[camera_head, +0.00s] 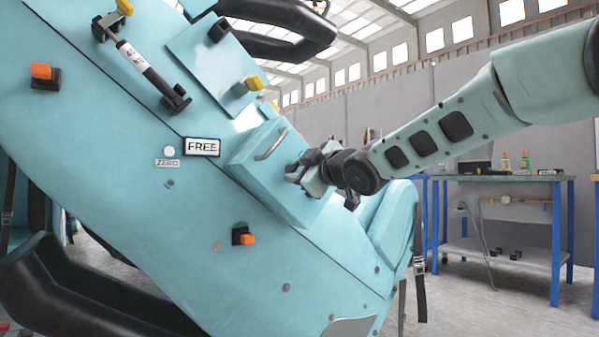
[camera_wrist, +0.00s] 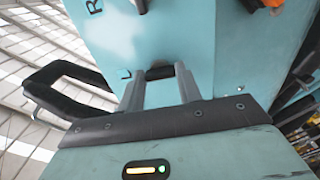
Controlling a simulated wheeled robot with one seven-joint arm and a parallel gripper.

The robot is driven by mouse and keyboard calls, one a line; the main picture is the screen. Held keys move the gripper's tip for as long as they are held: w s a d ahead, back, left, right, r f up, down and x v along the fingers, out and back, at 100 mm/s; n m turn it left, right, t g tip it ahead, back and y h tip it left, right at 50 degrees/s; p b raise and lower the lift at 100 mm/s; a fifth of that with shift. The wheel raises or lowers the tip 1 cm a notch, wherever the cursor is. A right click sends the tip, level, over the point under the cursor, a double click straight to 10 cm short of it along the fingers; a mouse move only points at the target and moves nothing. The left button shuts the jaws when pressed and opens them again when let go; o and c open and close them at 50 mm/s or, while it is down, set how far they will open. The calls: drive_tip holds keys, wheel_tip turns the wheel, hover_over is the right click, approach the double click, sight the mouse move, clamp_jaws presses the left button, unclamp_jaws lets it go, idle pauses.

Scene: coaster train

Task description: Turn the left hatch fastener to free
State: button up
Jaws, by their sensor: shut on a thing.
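A raised teal hatch box (camera_head: 268,182) with a metal handle (camera_head: 271,144) is on the tilted teal car body. My gripper (camera_head: 297,172) is at the right part of this box. A white FREE label (camera_head: 201,146) is left of the box.
Black blocks with orange knobs (camera_head: 243,236) and yellow knobs (camera_head: 249,85) stick out of the body. A black strut (camera_head: 145,65) is at upper left. A workbench (camera_head: 500,178) with blue legs stands at the right, apart from the car.

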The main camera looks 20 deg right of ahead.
drive_tip(key=o, duration=1)
drive_tip(key=p+v, duration=0.8)
drive_tip(key=v, duration=0.9)
drive_tip(key=shift+s+p, duration=0.2)
drive_tip(key=shift+p, duration=0.1)
